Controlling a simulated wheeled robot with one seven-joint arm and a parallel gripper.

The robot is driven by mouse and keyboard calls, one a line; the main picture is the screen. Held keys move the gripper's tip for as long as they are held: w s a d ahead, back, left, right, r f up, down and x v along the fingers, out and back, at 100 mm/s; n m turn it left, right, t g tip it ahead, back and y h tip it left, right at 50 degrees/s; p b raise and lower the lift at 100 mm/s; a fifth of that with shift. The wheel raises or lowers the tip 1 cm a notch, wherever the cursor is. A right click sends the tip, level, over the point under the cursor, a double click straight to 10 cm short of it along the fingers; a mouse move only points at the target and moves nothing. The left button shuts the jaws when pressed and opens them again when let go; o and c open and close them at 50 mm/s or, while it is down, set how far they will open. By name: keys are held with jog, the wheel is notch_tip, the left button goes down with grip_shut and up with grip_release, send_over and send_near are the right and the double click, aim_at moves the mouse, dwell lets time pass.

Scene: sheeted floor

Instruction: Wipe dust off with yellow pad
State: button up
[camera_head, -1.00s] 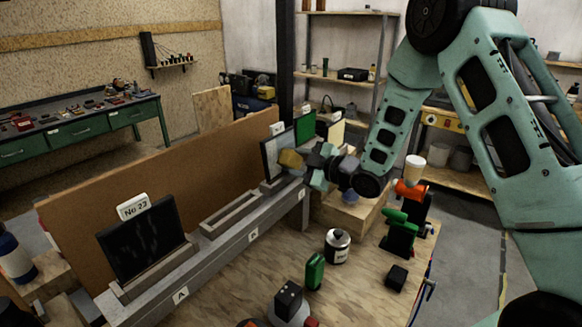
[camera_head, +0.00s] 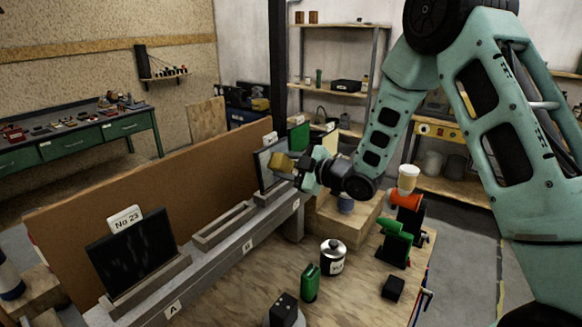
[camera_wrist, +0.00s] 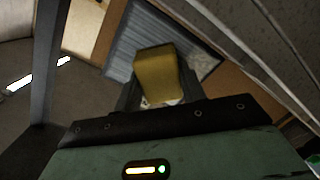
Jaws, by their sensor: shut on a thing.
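The yellow pad (camera_head: 281,163) is held in my gripper (camera_head: 296,168), right in front of a grey upright panel (camera_head: 264,172) in the rack's far part. In the wrist view the pad (camera_wrist: 156,72) sits between the fingers (camera_wrist: 150,97), and the panel (camera_wrist: 128,38) behind it looks grey and streaked, with a paler speckled patch (camera_wrist: 206,66) at one corner. Whether the pad touches the panel I cannot tell. A dark panel (camera_head: 130,265) with pale streaks and a card "No 23" (camera_head: 125,219) stands in the near slot.
The grey rack (camera_head: 243,242) has an empty slot (camera_head: 224,226) between the panels. A brown board (camera_head: 150,185) stands behind it. A lidded pot (camera_head: 332,258), a green bottle (camera_head: 310,283), green tool (camera_head: 397,242) and wooden block (camera_head: 345,222) stand on the bench.

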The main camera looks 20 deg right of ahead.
aim_at(260, 165)
jog(key=shift+s+a+f+b, duration=0.1)
jog(key=shift+s+a+b, duration=0.7)
jog(key=shift+a, duration=0.4)
jog(key=shift+s+a+b, duration=0.55)
jog(key=shift+s+a, duration=0.35)
jog(key=shift+a, duration=0.3)
jog(key=shift+w+a+r+p, duration=0.15)
jog(key=shift+r+p, duration=0.35)
jog(key=shift+r, duration=0.6)
jog(key=shift+w+d+b, duration=0.15)
jog(key=shift+w+d, duration=0.6)
jog(key=shift+d, duration=0.35)
jog(key=shift+w+d+b, duration=0.15)
jog(key=shift+w+d, duration=0.6)
jog(key=shift+d, duration=0.4)
jog(key=shift+w+d+b, duration=0.15)
jog(key=shift+w+d, duration=0.6)
jog(key=shift+d, duration=0.35)
jog(key=shift+s, duration=0.1)
jog(key=shift+b+v, duration=0.45)
jog(key=shift+v, duration=2.5)
jog(key=shift+s, duration=0.1)
jog(key=v, duration=0.2)
jog(key=shift+s+d, duration=0.25)
jog(key=shift+s, duration=0.05)
